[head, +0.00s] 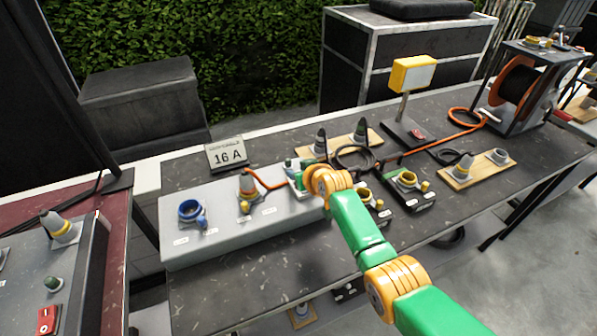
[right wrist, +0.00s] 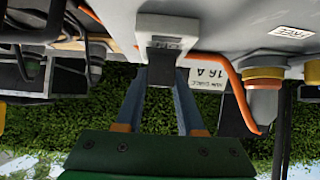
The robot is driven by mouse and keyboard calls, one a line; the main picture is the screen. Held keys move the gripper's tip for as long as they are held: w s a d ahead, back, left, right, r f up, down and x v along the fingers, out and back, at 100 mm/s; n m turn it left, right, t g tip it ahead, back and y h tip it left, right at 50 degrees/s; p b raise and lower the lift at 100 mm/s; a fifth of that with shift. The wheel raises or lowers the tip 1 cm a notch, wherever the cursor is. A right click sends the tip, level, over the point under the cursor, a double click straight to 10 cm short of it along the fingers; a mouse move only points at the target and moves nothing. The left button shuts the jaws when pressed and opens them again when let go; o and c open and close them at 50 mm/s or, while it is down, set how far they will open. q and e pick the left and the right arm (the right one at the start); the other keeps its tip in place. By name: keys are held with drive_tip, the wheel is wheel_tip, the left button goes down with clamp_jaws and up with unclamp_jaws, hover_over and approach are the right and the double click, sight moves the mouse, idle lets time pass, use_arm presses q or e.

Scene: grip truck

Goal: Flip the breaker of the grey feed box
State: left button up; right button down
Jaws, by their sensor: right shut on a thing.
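The grey feed box (head: 235,238) lies on the dark table, with a blue socket (head: 190,210) at its left and a grey-and-yellow plug (head: 247,186) with an orange cable in its middle. My right gripper (head: 303,178) is at the box's right end, over the breaker. In the right wrist view, upside down, the two fingers (right wrist: 163,82) close on the dark lever of the breaker (right wrist: 165,30), which has a pale housing. The fingers hide part of the lever, so its exact position is unclear. My left gripper is not in view.
A "16 A" sign (head: 227,154) stands behind the box. Black socket units (head: 408,190) and a wooden board with plugs (head: 478,170) lie to the right. A yellow lamp (head: 412,75) and a cable reel (head: 515,82) stand farther back. Another box with a red switch (head: 47,320) is at left.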

drive_tip(key=c, duration=0.5)
unclamp_jaws()
drive_tip(key=shift+s+r, duration=0.15)
drive_tip(key=shift+r, duration=0.05)
drive_tip(key=p+v, duration=0.2)
drive_tip(key=v, duration=0.3)
drive_tip(key=shift+s+d+r, duration=0.1)
drive_tip(key=shift+s, duration=0.15)
drive_tip(key=shift+s+d+r, duration=0.1)
drive_tip(key=shift+s+r, duration=0.15)
drive_tip(key=shift+s, duration=0.2)
